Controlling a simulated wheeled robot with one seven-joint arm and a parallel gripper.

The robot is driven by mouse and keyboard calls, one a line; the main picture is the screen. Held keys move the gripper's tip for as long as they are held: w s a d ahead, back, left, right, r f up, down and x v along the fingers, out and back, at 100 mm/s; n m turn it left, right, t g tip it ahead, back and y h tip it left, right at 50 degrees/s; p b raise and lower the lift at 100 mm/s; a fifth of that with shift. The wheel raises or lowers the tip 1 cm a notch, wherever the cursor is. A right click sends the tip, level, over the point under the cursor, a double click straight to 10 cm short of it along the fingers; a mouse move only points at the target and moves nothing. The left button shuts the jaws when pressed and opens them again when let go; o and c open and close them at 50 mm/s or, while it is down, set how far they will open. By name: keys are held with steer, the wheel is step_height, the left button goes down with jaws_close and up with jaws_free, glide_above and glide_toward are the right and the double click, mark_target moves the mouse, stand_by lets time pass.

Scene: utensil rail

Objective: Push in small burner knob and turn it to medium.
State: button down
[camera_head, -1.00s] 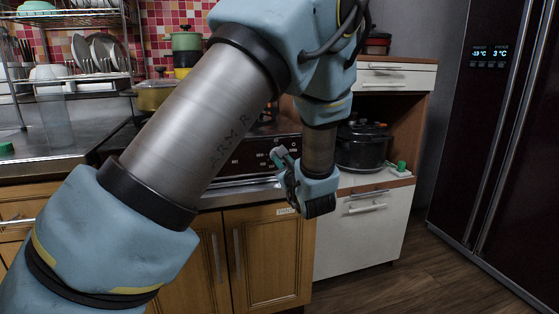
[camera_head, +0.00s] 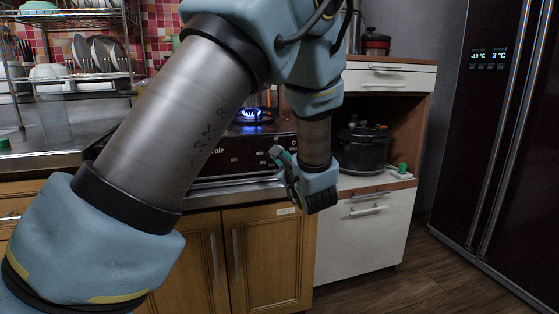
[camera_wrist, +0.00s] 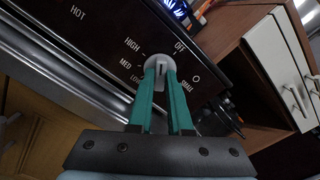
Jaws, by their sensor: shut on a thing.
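The small burner knob (camera_wrist: 151,62) is a round light-grey knob on the dark stove panel (camera_wrist: 98,47). In the wrist view, my gripper's (camera_wrist: 160,74) two green fingers are shut on it from either side. Printed around it are OFF at upper right, HIGH at upper left, and MED and LOW at left. I cannot tell which label its pointer faces. In the head view, my gripper (camera_head: 277,152) reaches to the right part of the stove front, and the knob is hidden behind it. A blue flame (camera_head: 253,114) burns on a burner above; a blue glow also shows in the wrist view (camera_wrist: 178,8).
A black pot (camera_head: 362,150) stands on the shelf of the white-drawered cabinet right of the stove. Wooden cupboard doors (camera_head: 262,255) are below the stove. A dark fridge (camera_head: 490,120) stands far right. A dish rack (camera_head: 90,65) is at the left. My arm hides much of the stove.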

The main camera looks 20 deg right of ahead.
steer(key=shift+n+b, duration=1.3)
steer(key=shift+b, duration=0.8)
steer(key=shift+f+n+b, duration=0.1)
steer(key=shift+n+b, duration=0.8)
steer(key=shift+b, duration=0.85)
steer(key=shift+n+b, duration=0.4)
steer(key=shift+b, duration=0.25)
steer(key=shift+n+b, duration=1.2)
steer(key=shift+b, duration=1.3)
steer(key=shift+n+b, duration=1)
steer(key=shift+b, duration=1.15)
steer(key=shift+n+b, duration=0.3)
steer(key=shift+b, duration=0.9)
